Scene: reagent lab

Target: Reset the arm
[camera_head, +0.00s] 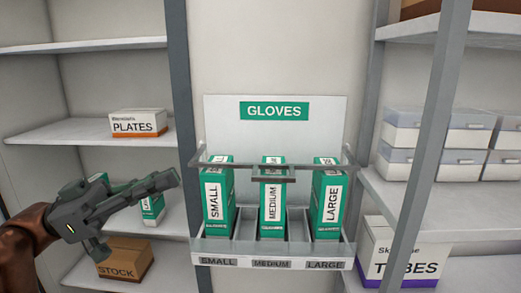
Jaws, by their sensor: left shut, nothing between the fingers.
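My left gripper (165,181) comes in from the lower left on a brown arm link. It is shut and empty, in front of the left shelves and apart from the glove rack. The glove rack (225,247) has a green GLOVES sign (274,111) on its back panel. Three green boxes stand upright in it: the SMALL box (213,205), the MEDIUM box (270,205) and the LARGE box (331,205). Each stands above the label of the same name. My right gripper is not in view.
The left shelves (75,130) hold a PLATES box (138,123), a STOCK box (124,262) and a green box (152,208) partly hidden by my gripper. On the right shelves stand several lidded bins (417,133) and a TUBES box (403,245). Grey posts (180,100) flank the rack.

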